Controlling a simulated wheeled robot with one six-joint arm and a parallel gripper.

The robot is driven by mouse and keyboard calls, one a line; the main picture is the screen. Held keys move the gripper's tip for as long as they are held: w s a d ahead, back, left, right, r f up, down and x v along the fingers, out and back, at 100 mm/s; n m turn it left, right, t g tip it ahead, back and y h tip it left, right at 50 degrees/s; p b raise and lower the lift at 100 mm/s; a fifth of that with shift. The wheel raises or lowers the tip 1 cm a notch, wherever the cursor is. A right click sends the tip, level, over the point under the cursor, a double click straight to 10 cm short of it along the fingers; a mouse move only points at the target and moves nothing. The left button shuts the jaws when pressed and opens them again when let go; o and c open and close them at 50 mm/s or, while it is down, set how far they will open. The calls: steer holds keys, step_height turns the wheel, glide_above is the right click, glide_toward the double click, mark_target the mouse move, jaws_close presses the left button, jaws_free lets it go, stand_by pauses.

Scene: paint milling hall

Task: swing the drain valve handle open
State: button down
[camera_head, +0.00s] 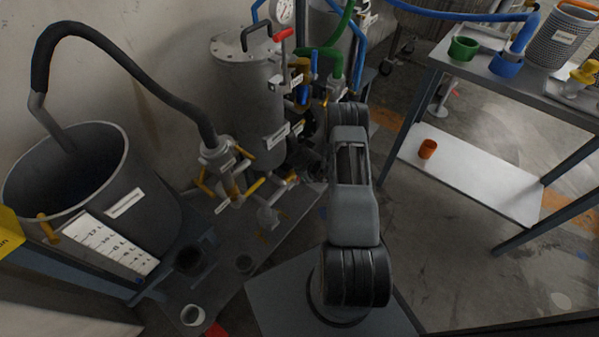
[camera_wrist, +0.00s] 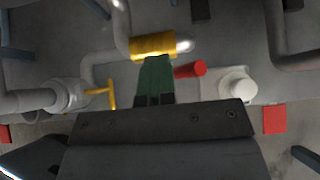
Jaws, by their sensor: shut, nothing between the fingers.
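In the wrist view my gripper (camera_wrist: 154,62) shows as two green fingers closed together, with nothing between them. Their tips overlap the lower edge of a yellow valve body (camera_wrist: 148,43) on a grey pipe; I cannot tell if they touch it. A yellow T-shaped handle (camera_wrist: 101,94) is on a grey fitting at left. No label shows which is the drain valve handle. In the head view my arm hides the gripper and this valve.
A large open tub (camera_head: 140,215) with a black hose is at left. A workbench (camera_head: 480,68) is at right. Grey floor (camera_head: 440,255) is open between arm and bench.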

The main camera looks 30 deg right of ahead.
steer(key=shift+w+d+f, duration=0.1)
steer(key=shift+w+d, duration=0.2)
steer(key=shift+d, duration=0.3)
steer(key=shift+f+b, duration=0.1)
steer(key=shift+b, duration=0.3)
steer(key=shift+w+d+f+b, duration=0.15)
steer(key=shift+d+f+b, duration=0.1)
steer(key=shift+d+b, duration=0.15)
steer(key=shift+w+d, duration=0.15)
steer(key=shift+d, duration=0.15)
steer(key=shift+f+b, duration=0.15)
steer(key=shift+b, duration=0.15)
steer(key=shift+w+d+f+b, duration=0.15)
steer(key=shift+d+f+b, duration=0.15)
steer(key=shift+b, duration=0.1)
steer(key=shift+w+d+f+b, duration=0.15)
steer(key=shift+d+f+b, duration=0.05)
steer(key=shift+d+b, duration=0.15)
